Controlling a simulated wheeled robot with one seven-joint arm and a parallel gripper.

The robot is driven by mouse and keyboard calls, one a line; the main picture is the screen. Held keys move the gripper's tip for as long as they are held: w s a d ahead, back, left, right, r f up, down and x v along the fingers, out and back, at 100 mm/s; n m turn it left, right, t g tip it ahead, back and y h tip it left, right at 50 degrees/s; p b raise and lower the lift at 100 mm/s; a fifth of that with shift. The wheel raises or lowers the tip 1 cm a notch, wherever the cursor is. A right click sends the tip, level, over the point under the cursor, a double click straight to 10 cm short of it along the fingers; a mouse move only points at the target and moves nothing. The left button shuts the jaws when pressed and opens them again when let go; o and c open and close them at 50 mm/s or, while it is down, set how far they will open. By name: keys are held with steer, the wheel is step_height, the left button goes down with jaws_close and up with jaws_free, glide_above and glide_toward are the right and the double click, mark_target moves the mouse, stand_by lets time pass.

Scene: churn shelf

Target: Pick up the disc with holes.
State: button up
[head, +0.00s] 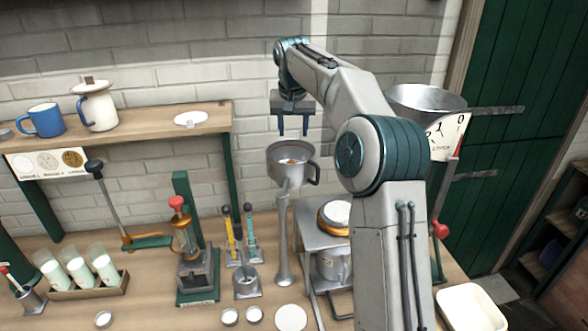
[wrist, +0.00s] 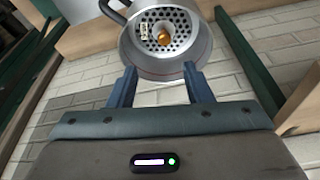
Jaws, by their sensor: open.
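The grey disc with holes (wrist: 184,29) lies inside a metal pot (wrist: 203,52), seen from above in the wrist view. A small orange-gold piece sits near its middle, and a small pale tag with marks lies at its left. In the head view the pot (head: 286,176) stands on top of a tall metal post and its wall hides most of the inside. My gripper (head: 293,131) hangs above the pot, pointing down. In the wrist view my gripper (wrist: 159,72) shows two blue fingers apart, with nothing between them.
A wooden shelf (head: 140,124) at the left holds a blue mug (head: 45,120), a white jug (head: 97,108) and a white plate-like piece (head: 190,119). A dial scale with a pan (head: 425,98) stands right, behind my arm. Tools and a bottle rack (head: 85,285) crowd the bench below.

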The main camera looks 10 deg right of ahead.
glide_above(291, 161)
steer(key=s, duration=0.2)
steer(key=x, duration=0.3)
steer(key=s+x, duration=0.1)
steer(key=x, duration=0.2)
steer(key=shift+s+d+f+p, duration=0.1)
steer(key=shift+s+f+p, duration=0.05)
steer(key=shift+f+p, duration=0.2)
steer(key=shift+a+p+x, duration=0.2)
steer(key=shift+p+x, duration=0.4)
steer(key=shift+x, duration=0.75)
steer(key=shift+a+p+x, duration=0.2)
steer(key=shift+p+x, duration=0.35)
steer(key=shift+x, duration=0.75)
jaws_close()
